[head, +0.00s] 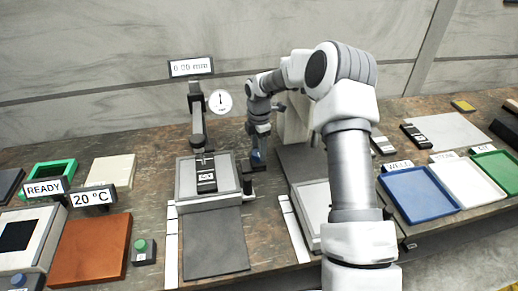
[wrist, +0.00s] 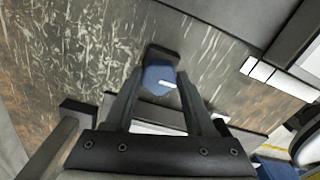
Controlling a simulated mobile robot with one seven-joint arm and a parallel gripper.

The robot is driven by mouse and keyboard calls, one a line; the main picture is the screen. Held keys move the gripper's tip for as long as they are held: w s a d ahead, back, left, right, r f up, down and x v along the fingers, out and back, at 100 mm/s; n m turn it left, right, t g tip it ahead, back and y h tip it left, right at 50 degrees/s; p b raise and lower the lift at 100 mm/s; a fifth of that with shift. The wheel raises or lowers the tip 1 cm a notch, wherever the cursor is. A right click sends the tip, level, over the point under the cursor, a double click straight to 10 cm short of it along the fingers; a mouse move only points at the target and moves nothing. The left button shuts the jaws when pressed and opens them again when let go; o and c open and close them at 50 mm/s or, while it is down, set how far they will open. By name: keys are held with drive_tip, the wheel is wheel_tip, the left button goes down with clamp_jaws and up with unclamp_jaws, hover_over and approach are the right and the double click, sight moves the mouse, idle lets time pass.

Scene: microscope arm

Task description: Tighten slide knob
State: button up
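The blue slide knob (wrist: 158,80) with a white mark sits on a dark mount at the right side of the grey stage. In the head view, the blue knob (head: 257,158) shows just below my gripper (head: 258,143). In the wrist view, my gripper (wrist: 160,82) has one finger on each side of the knob, with the tips very near its sides. I cannot tell whether they touch it. A dark labelled block (head: 206,183) rests on the stage (head: 228,178), under an upright grey arm (head: 197,125).
A display (head: 190,67) reads 0.00 mm, beside a round dial (head: 219,101). A READY sign (head: 44,188) and a 20 °C sign (head: 94,198) stand at left. Blue (head: 418,195), white (head: 468,182) and green (head: 499,165) trays lie at right. A dark mat (head: 215,243) lies before the stage.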

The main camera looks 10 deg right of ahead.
clamp_jaws()
drive_tip(key=shift+m, duration=0.4)
drive_tip(key=m, duration=0.4)
drive_tip(key=m+b, duration=0.1)
drive_tip(key=m, duration=0.3)
drive_tip(key=shift+s+m, duration=0.1)
drive_tip(key=shift+m, duration=0.2)
drive_tip(key=m, duration=0.3)
drive_tip(key=shift+m, duration=0.3)
drive_tip(key=m, duration=0.3)
drive_tip(key=shift+s+a, duration=0.1)
drive_tip(key=m, duration=0.7)
drive_tip(key=shift+a+b, duration=0.1)
drive_tip(key=shift+b, duration=0.2)
